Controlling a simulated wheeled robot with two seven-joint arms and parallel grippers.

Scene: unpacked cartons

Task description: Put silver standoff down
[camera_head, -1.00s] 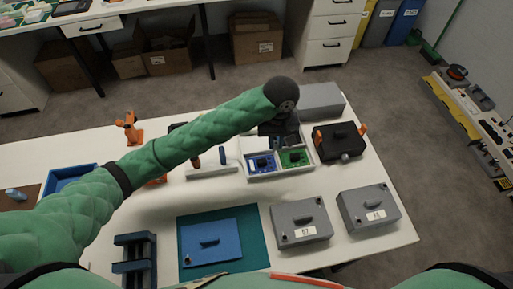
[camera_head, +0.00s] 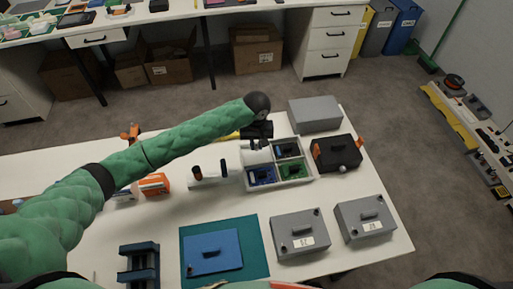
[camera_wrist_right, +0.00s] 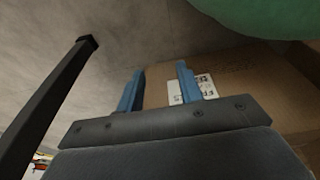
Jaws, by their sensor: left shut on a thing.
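My left gripper (camera_head: 257,146) reaches in from the left, over the back left part of a white divided tray (camera_head: 283,186). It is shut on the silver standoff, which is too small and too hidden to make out. The tray holds a blue board (camera_head: 261,175) at front left, a green board (camera_head: 293,170) at front right and a dark piece (camera_head: 287,149) at back right. The gripper partly covers the back left compartment. My right gripper (camera_wrist_right: 160,88) shows in the right wrist view with its blue fingers apart and nothing between them.
A black case (camera_head: 336,154) and a grey box (camera_head: 315,113) stand right of and behind the tray. Two grey lidded boxes (camera_head: 300,235) (camera_head: 364,219) stand at front right. A blue panel (camera_head: 212,252) lies on a teal mat (camera_head: 258,247). The table between mat and tray is clear.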

